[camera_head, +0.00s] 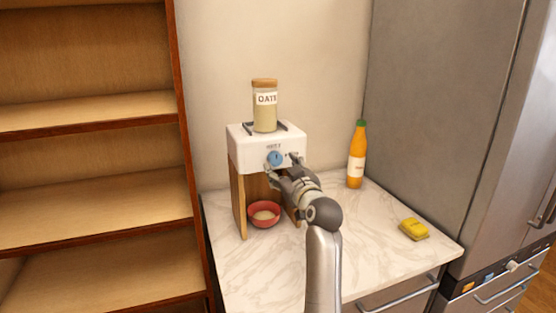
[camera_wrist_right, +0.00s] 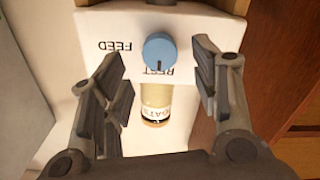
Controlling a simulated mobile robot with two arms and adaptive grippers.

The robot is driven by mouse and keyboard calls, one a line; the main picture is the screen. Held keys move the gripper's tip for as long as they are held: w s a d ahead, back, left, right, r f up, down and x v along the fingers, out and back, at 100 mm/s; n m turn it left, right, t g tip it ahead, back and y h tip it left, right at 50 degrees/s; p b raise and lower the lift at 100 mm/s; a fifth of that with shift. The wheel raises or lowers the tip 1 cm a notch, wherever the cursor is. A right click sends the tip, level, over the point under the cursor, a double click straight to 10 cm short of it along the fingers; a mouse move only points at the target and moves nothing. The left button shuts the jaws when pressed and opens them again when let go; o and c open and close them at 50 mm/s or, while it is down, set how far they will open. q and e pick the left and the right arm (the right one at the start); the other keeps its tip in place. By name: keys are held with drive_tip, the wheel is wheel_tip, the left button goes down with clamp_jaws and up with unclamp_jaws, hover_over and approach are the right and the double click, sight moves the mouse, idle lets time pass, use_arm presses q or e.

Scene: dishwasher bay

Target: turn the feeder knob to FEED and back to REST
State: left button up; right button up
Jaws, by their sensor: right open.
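The feeder (camera_head: 240,145) is a white box on wooden side panels, standing on the counter. Its round blue knob (camera_head: 274,158) is on the front face. In the right wrist view, which is upside down, the knob (camera_wrist_right: 160,49) has a dark mark pointing at the word REST; FEED is printed to one side. My right gripper (camera_head: 282,167) is open in front of the knob. In the wrist view its fingers (camera_wrist_right: 155,62) stand on either side of the knob, with gaps visible. My left gripper is not in view.
A jar labelled OATS (camera_head: 265,117) stands on the feeder. A red bowl (camera_head: 264,222) with pale contents sits below it. An orange bottle (camera_head: 356,165) and a yellow sponge-like item (camera_head: 414,229) are on the marble counter (camera_head: 375,235) to the right. Shelves stand left, a fridge right.

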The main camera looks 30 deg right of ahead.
sight(276, 160)
drive_tip(key=x, duration=0.3)
drive_tip(key=shift+w+d+p, duration=0.1)
drive_tip(key=shift+w+p, duration=0.15)
drive_tip(key=shift+p, duration=0.05)
drive_tip(key=shift+w, duration=0.15)
drive_tip(key=shift+c, duration=0.9)
drive_tip(key=c, duration=0.9)
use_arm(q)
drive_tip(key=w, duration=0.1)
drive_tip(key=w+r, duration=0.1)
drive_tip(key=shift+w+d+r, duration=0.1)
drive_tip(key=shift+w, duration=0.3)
use_arm(e)
drive_tip(key=shift+o, duration=0.2)
